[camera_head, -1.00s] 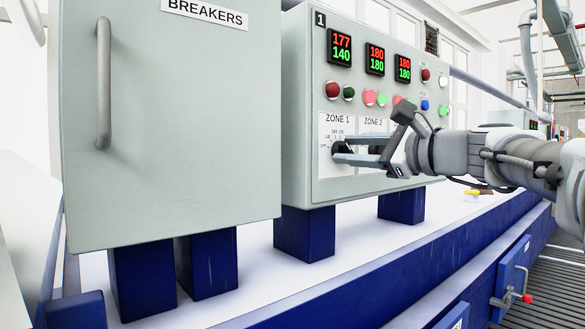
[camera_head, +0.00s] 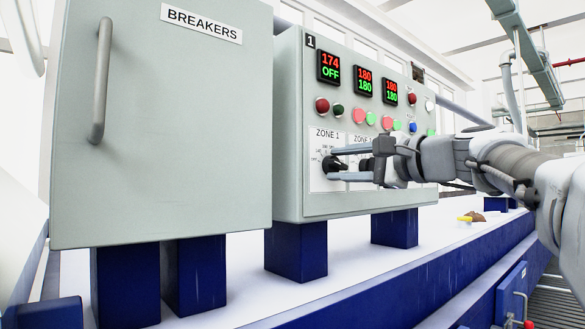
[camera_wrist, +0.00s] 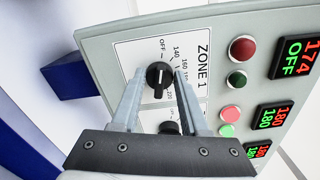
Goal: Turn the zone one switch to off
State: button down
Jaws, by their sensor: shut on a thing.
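The zone one switch is a black round knob (camera_head: 330,165) on a white ZONE 1 plate (camera_head: 318,182) on the grey control panel. In the wrist view the knob (camera_wrist: 159,75) sits between the two fingers of my gripper (camera_wrist: 160,82), with OFF and temperature marks printed around it. In the head view my gripper (camera_head: 338,162) reaches in from the right and is shut on the knob.
Two other displays (camera_head: 364,81) read 180 over 180. Coloured buttons (camera_head: 322,105) sit above the zone plates. A BREAKERS cabinet (camera_head: 160,130) stands to the left. A second knob (camera_wrist: 169,128) is close beside my fingers. A yellow item (camera_head: 465,219) lies on the white bench top.

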dwell(0.3)
jog(key=shift+c, duration=2.1)
grip_release()
jog(key=v, duration=1.7)
jog(key=shift+s, duration=0.15)
jog(key=shift+d, duration=0.1)
